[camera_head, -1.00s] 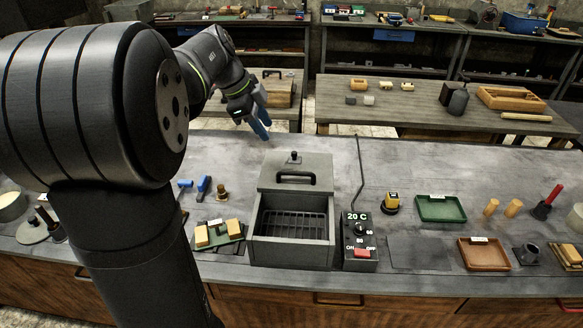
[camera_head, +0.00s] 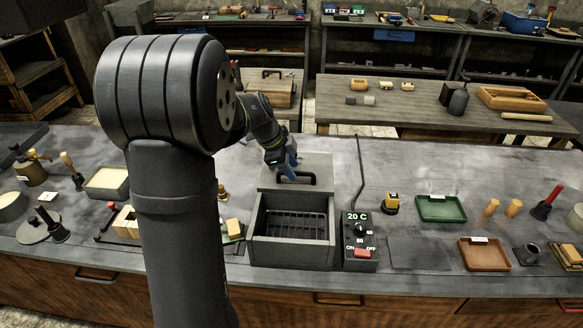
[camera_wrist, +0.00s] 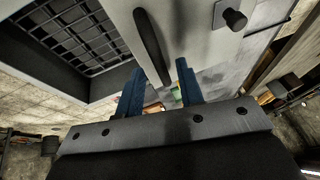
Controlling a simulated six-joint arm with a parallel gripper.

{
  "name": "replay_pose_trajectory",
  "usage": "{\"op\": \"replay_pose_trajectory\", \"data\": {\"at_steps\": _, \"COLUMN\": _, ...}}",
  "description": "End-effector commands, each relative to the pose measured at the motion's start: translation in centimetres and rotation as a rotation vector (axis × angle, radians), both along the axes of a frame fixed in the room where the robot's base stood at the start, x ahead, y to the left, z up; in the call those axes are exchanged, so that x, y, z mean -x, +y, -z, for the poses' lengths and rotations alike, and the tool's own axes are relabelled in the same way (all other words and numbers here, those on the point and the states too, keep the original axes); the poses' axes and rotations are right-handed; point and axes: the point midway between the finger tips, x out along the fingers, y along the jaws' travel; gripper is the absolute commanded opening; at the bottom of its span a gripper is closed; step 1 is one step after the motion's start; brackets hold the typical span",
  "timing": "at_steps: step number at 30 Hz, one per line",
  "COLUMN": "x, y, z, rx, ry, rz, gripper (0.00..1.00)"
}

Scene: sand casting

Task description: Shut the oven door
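The oven (camera_head: 292,257) is a dark grey box with its top open and a wire rack (camera_head: 292,224) inside. Its door (camera_head: 325,166) is open, leaning back behind the opening, with a black bar handle (camera_head: 312,180). My gripper (camera_head: 290,172) is at the door handle, partly covering it. In the wrist view my gripper (camera_wrist: 161,66) has its two blue fingers apart, one on either side of the near end of the handle (camera_wrist: 150,45). I cannot tell whether they touch it. The rack (camera_wrist: 68,35) shows at the upper left.
A control box (camera_head: 360,242) reading 20 C with a red switch stands right of the oven, its cable running back. A yellow-topped item (camera_head: 391,203) and a green tray (camera_head: 441,209) lie further right. My arm hides much of the bench to the left.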

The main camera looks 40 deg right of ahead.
Motion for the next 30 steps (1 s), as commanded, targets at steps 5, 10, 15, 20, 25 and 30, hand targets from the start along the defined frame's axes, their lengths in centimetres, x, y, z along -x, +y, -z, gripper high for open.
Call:
{"op": "replay_pose_trajectory", "data": {"at_steps": 5, "x": 0.1, "y": -0.3, "z": 0.6, "rx": 0.001, "ry": -0.001, "rz": 0.0, "gripper": 0.34}}
{"op": "replay_pose_trajectory", "data": {"at_steps": 10, "x": 0.1, "y": -0.3, "z": 0.6, "rx": 0.001, "ry": -0.001, "rz": 0.0, "gripper": 0.34}}
{"op": "replay_pose_trajectory", "data": {"at_steps": 15, "x": 0.1, "y": -0.3, "z": 0.6, "rx": 0.001, "ry": -0.001, "rz": 0.0, "gripper": 0.09}}
{"op": "replay_pose_trajectory", "data": {"at_steps": 20, "x": 0.1, "y": -0.3, "z": 0.6, "rx": 0.001, "ry": -0.001, "rz": 0.0, "gripper": 0.0}}
{"op": "replay_pose_trajectory", "data": {"at_steps": 25, "x": 0.3, "y": -0.1, "z": 0.5, "rx": 0.001, "ry": -0.001, "rz": 0.0, "gripper": 0.0}}
{"op": "replay_pose_trajectory", "data": {"at_steps": 30, "x": 1.7, "y": 1.4, "z": 0.5, "rx": 0.001, "ry": 0.0, "rz": 0.0, "gripper": 0.0}}
